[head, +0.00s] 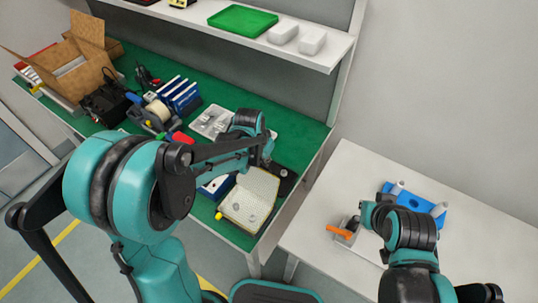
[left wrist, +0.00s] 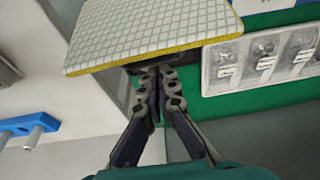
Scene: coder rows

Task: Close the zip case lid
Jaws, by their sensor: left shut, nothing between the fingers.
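The zip case's pale grid-lined panel (head: 248,203) shows at the green bench's front right corner, with a dark part of the case (head: 284,180) beside it. In the left wrist view the grid panel (left wrist: 150,28) has a yellow edge and fills the top of the picture. My left gripper (head: 267,160) is at the far side of the case. Its fingers (left wrist: 160,75) are shut and empty, close to the yellow edge; I cannot tell whether they touch it. My right gripper (head: 364,216) is over the white table, away from the case; its fingers are unclear.
A clear-looking tray of metal parts (head: 210,121) lies behind the case. Blue bins (head: 180,96), tools and a cardboard box (head: 82,65) crowd the bench's left. An orange-handled clamp (head: 340,232) and a blue block with pegs (head: 425,201) sit by my right gripper.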

